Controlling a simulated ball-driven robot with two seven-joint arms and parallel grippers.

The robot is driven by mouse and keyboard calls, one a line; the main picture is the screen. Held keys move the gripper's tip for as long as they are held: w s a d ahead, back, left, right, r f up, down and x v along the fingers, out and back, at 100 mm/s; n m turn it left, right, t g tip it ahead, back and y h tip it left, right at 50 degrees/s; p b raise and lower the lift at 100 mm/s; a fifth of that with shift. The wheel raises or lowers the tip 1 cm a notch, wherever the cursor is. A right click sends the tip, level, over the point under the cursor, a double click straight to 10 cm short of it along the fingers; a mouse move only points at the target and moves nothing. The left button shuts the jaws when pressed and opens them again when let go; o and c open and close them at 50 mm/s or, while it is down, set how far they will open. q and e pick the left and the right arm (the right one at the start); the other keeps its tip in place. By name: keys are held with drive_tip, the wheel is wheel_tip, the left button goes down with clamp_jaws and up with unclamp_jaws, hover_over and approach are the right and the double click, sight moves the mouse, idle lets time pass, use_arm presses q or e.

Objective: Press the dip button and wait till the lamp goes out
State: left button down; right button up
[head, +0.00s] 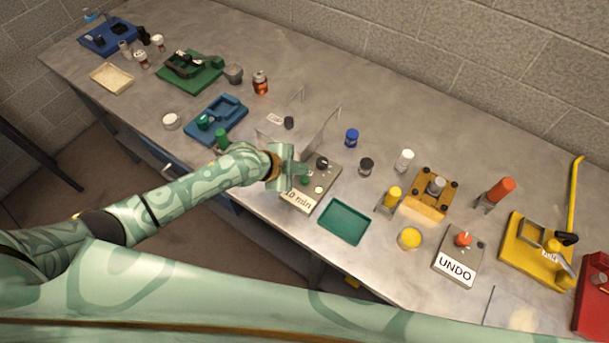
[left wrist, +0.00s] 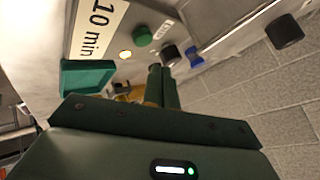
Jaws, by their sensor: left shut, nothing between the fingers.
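A grey control box (head: 323,181) with a "10 min" label (head: 295,200) stands near the bench's front edge. It carries a green button (head: 305,180), a small pale lamp (head: 318,190) and a black knob (head: 322,162). In the left wrist view the lamp (left wrist: 125,54) glows yellowish-white beside the green button (left wrist: 142,35), and the black knob (left wrist: 171,55) is close to the fingers. My left gripper (head: 300,170) is shut and empty, over the box close to the green button. The fingertips (left wrist: 160,72) look apart from the button. My right gripper is out of view.
A clear upright panel (head: 322,132) stands behind the box. A green tray (head: 344,221) lies to its right, then a yellow post (head: 391,196) and an UNDO box (head: 459,255) with a red button. A blue fixture (head: 216,119) and a green cylinder (head: 221,137) are to the left.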

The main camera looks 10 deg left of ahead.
sight(301, 181)
use_arm(q)
wheel_tip(301, 181, up, 3)
drive_tip(key=shift+r+p, duration=0.15)
drive_tip(key=shift+p, duration=1)
